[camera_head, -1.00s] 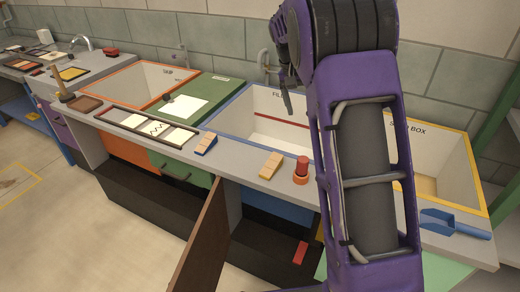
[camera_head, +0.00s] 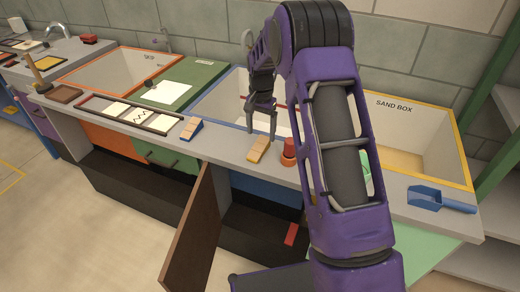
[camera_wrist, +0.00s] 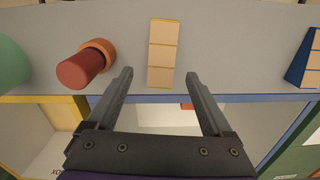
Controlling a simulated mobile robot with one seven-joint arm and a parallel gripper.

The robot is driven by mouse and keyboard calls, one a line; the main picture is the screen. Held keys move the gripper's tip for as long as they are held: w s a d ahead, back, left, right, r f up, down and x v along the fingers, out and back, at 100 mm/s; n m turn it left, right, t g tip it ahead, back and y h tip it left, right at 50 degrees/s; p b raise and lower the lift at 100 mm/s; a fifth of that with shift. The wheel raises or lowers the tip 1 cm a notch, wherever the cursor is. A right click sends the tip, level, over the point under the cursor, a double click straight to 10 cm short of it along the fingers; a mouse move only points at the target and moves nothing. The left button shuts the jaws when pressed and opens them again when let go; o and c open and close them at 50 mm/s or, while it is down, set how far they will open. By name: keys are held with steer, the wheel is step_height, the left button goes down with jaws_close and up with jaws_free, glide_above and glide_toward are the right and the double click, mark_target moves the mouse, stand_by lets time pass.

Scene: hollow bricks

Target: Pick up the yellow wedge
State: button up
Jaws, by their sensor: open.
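The yellow wedge (camera_head: 258,150) lies on the grey counter ledge in front of the blue-rimmed basin, with pale wood-like panels on its slope. In the wrist view, the yellow wedge (camera_wrist: 163,52) has a thin yellow edge and extends beyond the fingertips, its near end lined up between them. My gripper (camera_head: 262,134) hangs just above and behind the wedge in the head view. In the wrist view, my gripper (camera_wrist: 160,75) is open and empty, one finger on each side of the wedge's line. The exact height gap is hard to tell.
A red cylinder in an orange ring (camera_head: 288,152) stands close right of the wedge. A blue wedge (camera_head: 190,129) lies to its left, beside a tray of cards (camera_head: 130,116). A blue scoop (camera_head: 440,199) lies farther right. The basin's blue rim (camera_wrist: 240,98) runs beneath my gripper.

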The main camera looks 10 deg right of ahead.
mark_target(260, 146)
steer(key=shift+a+f, duration=0.2)
steer(key=shift+f, duration=2.5)
jaws_close()
